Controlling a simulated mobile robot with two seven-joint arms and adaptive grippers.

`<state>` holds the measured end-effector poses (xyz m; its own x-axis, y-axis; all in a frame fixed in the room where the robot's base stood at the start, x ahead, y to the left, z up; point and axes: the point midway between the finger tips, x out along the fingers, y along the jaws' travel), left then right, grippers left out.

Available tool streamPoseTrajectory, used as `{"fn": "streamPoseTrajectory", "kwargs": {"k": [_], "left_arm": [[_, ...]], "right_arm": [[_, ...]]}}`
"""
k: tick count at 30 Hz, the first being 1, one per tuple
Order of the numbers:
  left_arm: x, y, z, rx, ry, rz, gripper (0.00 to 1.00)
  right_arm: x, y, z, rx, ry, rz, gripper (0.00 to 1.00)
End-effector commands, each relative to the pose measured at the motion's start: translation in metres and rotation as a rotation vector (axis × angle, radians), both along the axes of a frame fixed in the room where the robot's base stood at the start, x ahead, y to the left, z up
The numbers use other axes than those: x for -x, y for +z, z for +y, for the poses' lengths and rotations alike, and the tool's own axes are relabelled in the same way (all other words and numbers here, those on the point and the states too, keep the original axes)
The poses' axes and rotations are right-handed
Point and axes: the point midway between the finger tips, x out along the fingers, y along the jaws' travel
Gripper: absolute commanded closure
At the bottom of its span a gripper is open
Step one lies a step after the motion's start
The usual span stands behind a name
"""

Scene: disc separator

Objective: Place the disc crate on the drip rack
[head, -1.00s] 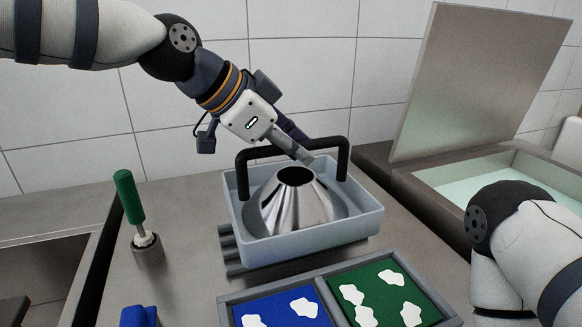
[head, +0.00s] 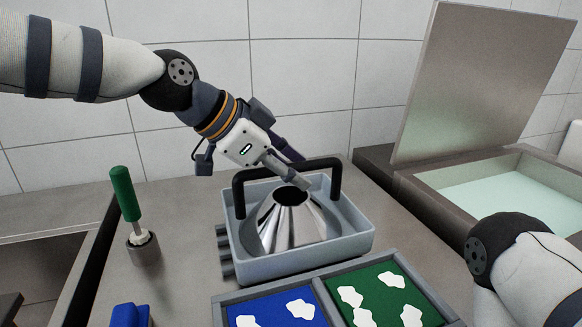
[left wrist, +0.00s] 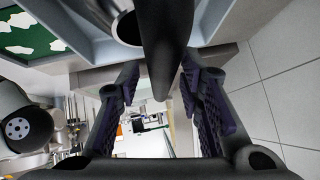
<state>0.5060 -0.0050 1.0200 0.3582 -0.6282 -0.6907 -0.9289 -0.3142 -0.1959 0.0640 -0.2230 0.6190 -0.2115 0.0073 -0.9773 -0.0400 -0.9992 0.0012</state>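The disc crate (head: 318,260) is a light grey-blue tub with a black arched handle (head: 237,192) and a shiny metal cone (head: 290,225) inside. It sits level over the drip rack (head: 225,258), whose dark bars stick out at its left; the rest of the rack is hidden beneath the crate. My left gripper (head: 298,172) is at the handle's top bar. In the left wrist view, its fingers (left wrist: 160,75) are spread either side of the black handle (left wrist: 165,40), with a gap at the left finger. My right gripper is out of view.
A tray with blue and green panels (head: 320,285) lies close in front of the crate. A green-handled tool (head: 124,193) stands in a cup at left. An open-lidded basin (head: 490,190) is at right, near my right arm. A tiled wall is behind.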

Motion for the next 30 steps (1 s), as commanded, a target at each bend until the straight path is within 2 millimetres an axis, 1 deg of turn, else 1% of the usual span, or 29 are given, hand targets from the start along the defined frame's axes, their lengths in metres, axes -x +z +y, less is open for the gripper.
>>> {"fn": "streamPoseTrajectory", "kwargs": {"k": [5, 8, 11, 15, 18, 21, 24, 30], "left_arm": [[0.0, -0.001, 0.0, 0.0, -0.001, 0.001, 0.66], [0.001, 0.006, 0.002, 0.001, 0.001, 0.0, 0.66], [0.008, 0.023, 0.016, 0.002, 0.002, -0.006, 0.66], [0.024, 0.053, 0.041, 0.004, 0.002, -0.009, 0.66], [0.032, 0.069, 0.056, 0.003, 0.002, -0.007, 0.66], [0.039, 0.08, 0.068, 0.001, 0.002, -0.004, 0.66], [0.042, 0.085, 0.074, 0.001, 0.0, 0.0, 0.66], [0.043, 0.085, 0.076, 0.0, -0.001, 0.004, 0.66]], "right_arm": [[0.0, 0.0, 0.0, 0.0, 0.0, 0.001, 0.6], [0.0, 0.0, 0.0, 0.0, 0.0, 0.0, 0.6], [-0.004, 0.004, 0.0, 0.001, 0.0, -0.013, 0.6], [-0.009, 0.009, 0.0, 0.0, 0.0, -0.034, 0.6], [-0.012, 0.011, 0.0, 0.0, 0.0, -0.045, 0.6], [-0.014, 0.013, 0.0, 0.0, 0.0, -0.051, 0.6], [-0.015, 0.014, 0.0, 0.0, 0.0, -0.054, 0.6], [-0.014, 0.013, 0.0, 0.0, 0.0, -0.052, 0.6]]}}
